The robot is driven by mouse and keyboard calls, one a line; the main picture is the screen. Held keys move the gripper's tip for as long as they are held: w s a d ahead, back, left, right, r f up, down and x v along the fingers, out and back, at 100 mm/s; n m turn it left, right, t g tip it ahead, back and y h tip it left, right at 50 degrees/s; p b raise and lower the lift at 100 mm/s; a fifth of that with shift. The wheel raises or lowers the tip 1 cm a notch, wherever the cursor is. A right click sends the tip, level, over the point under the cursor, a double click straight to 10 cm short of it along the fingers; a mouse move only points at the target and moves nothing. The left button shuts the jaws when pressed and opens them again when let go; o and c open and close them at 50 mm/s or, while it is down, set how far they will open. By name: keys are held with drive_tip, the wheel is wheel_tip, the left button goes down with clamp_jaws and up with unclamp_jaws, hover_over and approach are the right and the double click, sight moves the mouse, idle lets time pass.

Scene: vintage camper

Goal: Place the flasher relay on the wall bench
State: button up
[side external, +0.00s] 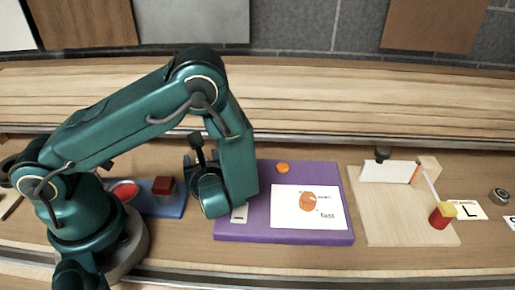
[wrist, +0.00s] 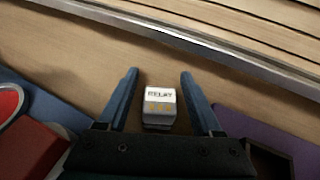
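My gripper (wrist: 158,74) is open, with one blue finger on each side of the relay and a visible gap at both sides. In the side view the relay is not visible and my gripper is mostly hidden by my arm. The wall bench (side external: 330,95) is the long slatted wooden surface along the back; its metal-edged front (wrist: 190,38) crosses the wrist view.
A blue board (side external: 170,205) with red parts lies left, and a purple board (side external: 285,237) with a white card (side external: 330,215) lies right. Farther right is a wooden board (side external: 385,230) with a red-and-yellow block (side external: 441,217). The visible wall bench top is clear.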

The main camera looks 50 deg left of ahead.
drive_tip(key=shift+r, duration=0.15)
drive_tip(key=shift+s+d+r, duration=0.1)
drive_tip(key=shift+d+r, duration=0.05)
drive_tip(key=shift+d, duration=0.2)
drive_tip(key=v, duration=1.1)
drive_tip(key=shift+r, duration=0.1)
drive_tip(key=shift+s+r, duration=0.1)
drive_tip(key=shift+r, duration=0.05)
drive_tip(key=shift+s+a+r+n+g, duration=0.15)
drive_tip(key=shift+s+r+n+g, duration=0.05)
drive_tip(key=shift+n+g, duration=0.45)
drive_tip(key=s+r+n+h, duration=0.2)
drive_tip(key=r+n+h, duration=0.3)
drive_tip(key=n, duration=0.5)
drive_tip(key=s+d+r+n+t+h, duration=0.1)
drive_tip(key=r+n+h, duration=0.4)
drive_tip(key=n, duration=0.6)
drive_tip(key=shift+s+d+r+h, duration=0.3)
drive_tip(key=shift+s+h, duration=0.3)
drive_tip(key=shift+h, duration=0.7)
drive_tip(key=shift+t, duration=0.25)
